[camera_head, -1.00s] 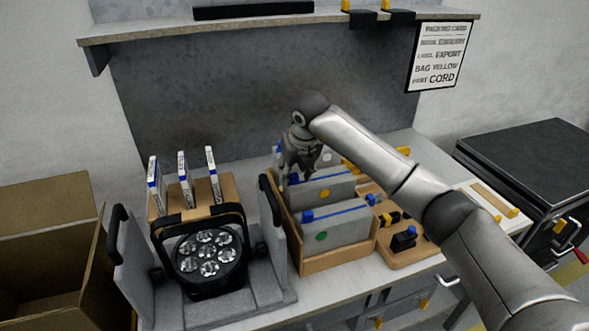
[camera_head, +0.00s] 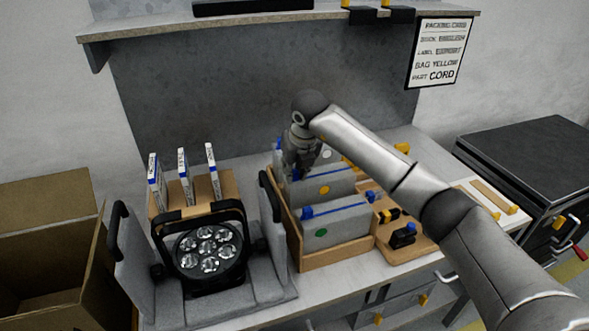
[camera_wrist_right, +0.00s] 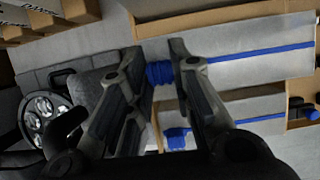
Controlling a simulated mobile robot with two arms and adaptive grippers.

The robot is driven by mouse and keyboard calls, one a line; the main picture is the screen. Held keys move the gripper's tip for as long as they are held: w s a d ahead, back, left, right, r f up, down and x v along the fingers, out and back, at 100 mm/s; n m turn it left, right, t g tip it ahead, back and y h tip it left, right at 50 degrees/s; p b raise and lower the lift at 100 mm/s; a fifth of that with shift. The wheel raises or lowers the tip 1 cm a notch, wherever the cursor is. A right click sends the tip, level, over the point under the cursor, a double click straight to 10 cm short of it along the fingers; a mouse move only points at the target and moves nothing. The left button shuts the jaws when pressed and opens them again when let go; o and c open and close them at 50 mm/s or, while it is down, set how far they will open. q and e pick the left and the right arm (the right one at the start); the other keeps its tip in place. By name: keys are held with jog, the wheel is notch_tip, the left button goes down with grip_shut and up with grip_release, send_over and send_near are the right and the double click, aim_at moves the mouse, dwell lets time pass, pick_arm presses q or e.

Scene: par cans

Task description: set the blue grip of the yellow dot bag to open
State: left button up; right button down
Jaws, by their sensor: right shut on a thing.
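The yellow dot bag (camera_head: 342,184) is a grey pouch with a blue strip along its top, standing in the wooden rack behind the green dot bag (camera_head: 340,227). Its blue grip (camera_wrist_right: 160,73) sits at one end of the blue strip in the right wrist view. My right gripper (camera_wrist_right: 158,58) points down at that end, with its fingers on both sides of the grip, shut on it. In the head view my right gripper (camera_head: 296,170) mostly covers the grip. My left gripper is not in view.
The wooden rack (camera_head: 340,256) also holds a bag with a white dot (camera_head: 327,153) behind. A par can light (camera_head: 208,250) in grey foam stands left of it. A tray (camera_head: 405,250) with small black parts is at the right. An open carton (camera_head: 50,245) is at far left.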

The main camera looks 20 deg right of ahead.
jog(key=d+b, duration=0.1)
jog(key=d, duration=0.9)
jog(key=d+b, duration=0.1)
jog(key=d, duration=0.4)
jog(key=shift+w+b, duration=0.25)
jog(key=shift+b, duration=0.05)
jog(key=c, duration=1.3)
grip_release()
jog(key=v, duration=1.2)
